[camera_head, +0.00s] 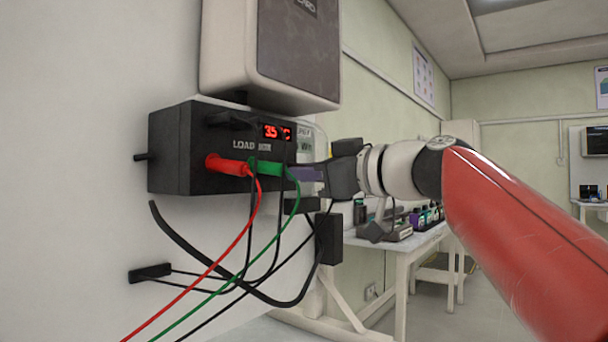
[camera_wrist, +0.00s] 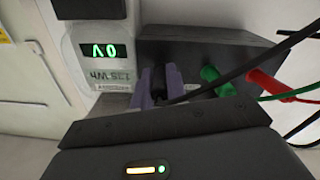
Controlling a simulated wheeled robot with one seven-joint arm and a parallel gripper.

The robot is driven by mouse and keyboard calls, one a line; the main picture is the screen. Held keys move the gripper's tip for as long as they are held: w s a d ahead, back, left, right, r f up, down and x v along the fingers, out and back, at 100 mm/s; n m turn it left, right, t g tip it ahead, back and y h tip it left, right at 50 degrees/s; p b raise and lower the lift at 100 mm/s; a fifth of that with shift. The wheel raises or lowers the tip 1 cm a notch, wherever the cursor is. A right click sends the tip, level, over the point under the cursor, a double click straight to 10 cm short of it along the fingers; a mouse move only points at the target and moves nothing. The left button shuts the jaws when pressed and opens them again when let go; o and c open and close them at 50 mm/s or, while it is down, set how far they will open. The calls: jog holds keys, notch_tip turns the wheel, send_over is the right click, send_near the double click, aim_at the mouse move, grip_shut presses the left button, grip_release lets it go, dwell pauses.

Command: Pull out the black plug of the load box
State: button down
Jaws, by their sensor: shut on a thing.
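The black load box (camera_head: 170,150) is on the white wall, with a red-lit display and the word LOAD on its front. A red plug (camera_head: 228,166) and a green plug (camera_head: 268,168) sit in its face; both also show in the wrist view. My gripper (camera_head: 308,173) is at the right end of the plug row. In the wrist view its purple fingers (camera_wrist: 158,86) are shut on the black plug (camera_wrist: 158,84), close against the box face. The fingers hide much of the plug, so I cannot tell how deep it sits. A black lead runs from it to the right.
Red, green and black leads hang below the box. A large beige-and-grey unit (camera_head: 270,50) is just above it. A meter with green digits (camera_wrist: 103,50) is beside the box in the wrist view. A white bench (camera_head: 400,250) stands behind my arm.

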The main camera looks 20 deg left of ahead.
jog(key=shift+f+b+v, duration=0.15)
jog(key=shift+b+v, duration=0.4)
jog(key=shift+v, duration=0.45)
jog(key=shift+f+b+v, duration=0.1)
jog(key=shift+b+v, duration=0.45)
jog(key=shift+v, duration=0.5)
jog(key=shift+w, duration=0.1)
jog(key=shift+d, duration=0.1)
jog(key=shift+f+b+v, duration=0.15)
jog(key=shift+b+v, duration=0.45)
jog(key=shift+v, duration=0.6)
jog(key=shift+f+b+v, duration=0.15)
jog(key=shift+b+v, duration=0.45)
jog(key=shift+v, duration=0.65)
